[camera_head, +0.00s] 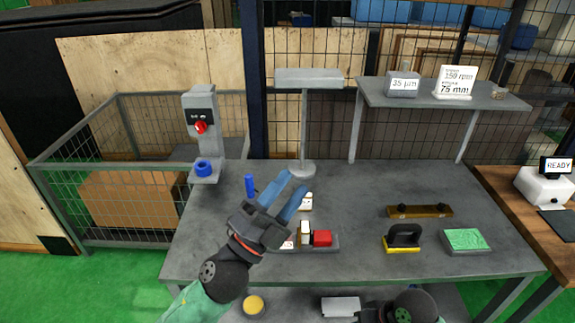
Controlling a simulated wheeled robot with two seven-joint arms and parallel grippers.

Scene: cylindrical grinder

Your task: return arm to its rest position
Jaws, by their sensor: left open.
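My left arm comes up from the bottom left, and its left gripper (292,184) reaches over the grey table (350,240). Its two blue fingers are apart and nothing shows between them. They point up and to the right, towards the base of the grey lamp-like stand (304,130). The gripper hides part of the table and of a small tray with a red block (322,238). A dark and green part of my right arm shows at the bottom edge; its gripper is not visible.
A blue cylinder (250,187) stands left of the gripper. A grey device with a red knob (201,127) stands at the back left. A black-handled yellow tool (403,238), a green-topped block (465,240) and a brown bar (419,211) lie right. A shelf (440,97) stands behind.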

